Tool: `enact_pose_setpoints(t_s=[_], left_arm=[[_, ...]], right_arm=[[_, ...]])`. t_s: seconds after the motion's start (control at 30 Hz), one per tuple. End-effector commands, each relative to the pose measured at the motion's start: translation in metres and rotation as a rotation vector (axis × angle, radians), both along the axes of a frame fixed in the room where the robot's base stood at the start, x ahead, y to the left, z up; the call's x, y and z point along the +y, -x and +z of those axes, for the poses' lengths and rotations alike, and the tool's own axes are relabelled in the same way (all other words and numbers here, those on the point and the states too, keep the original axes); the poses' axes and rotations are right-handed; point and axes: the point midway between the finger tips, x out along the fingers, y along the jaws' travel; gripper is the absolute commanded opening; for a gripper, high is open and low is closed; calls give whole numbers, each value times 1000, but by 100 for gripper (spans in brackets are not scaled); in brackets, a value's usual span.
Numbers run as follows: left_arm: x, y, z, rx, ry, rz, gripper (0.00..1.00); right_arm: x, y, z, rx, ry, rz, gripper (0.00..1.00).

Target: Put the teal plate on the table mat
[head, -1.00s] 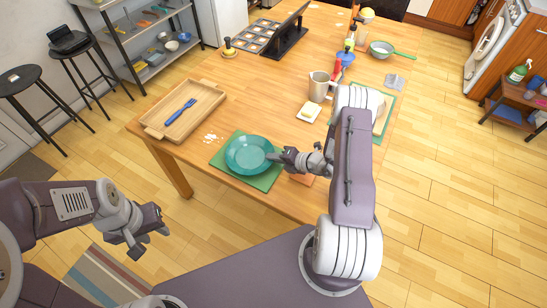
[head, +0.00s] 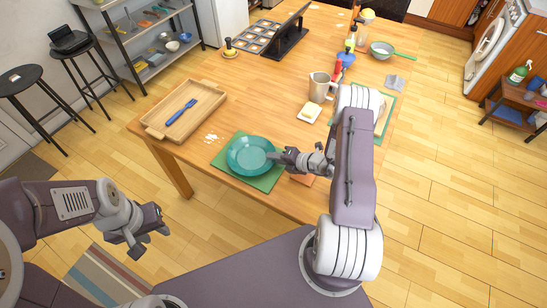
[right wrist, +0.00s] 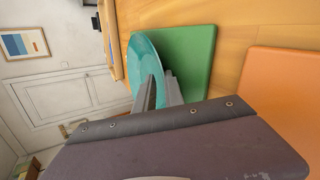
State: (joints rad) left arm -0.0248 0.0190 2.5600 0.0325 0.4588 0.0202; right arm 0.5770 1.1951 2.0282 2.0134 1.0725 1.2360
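My right gripper (head: 272,156) is at the plate's right rim. In the right wrist view its fingers (right wrist: 161,80) stand apart on either side of the rim of the teal plate (right wrist: 147,60), with teal showing between them. The green mat (right wrist: 195,55) lies just behind. Whether the fingers touch the rim is hard to see. My left gripper (head: 148,240) is open and empty, off the table at the lower left.
A butter dish (head: 309,113) and a metal mug (head: 320,87) stand behind my right arm. An orange mat (right wrist: 280,80) lies beside the green one.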

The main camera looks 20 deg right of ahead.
Motion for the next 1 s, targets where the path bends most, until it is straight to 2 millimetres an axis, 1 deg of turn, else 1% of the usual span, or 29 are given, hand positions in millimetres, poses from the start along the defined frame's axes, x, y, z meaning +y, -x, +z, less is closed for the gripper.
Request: enact_pose_setpoints(t_s=[0.07,0.3,0.43,0.57,0.93,0.97,1.0], left_arm=[[0,0,-1,0,0,0,36],[0,0,0,0,0,0,36],[0,0,1,0,0,0,36],[0,0,1,0,0,0,36],[0,0,1,0,0,0,36],[0,0,1,0,0,0,36],[0,0,1,0,0,0,36]], right_arm=[[-7,10,2,11,2,-6,30],[-32,47,33,1,2,-6,30],[-39,59,42,-1,1,-3,30],[-41,64,46,-2,0,0,30],[-41,63,46,-3,0,1,30],[-41,63,46,-3,0,1,27],[-41,63,46,-3,0,1,16]])
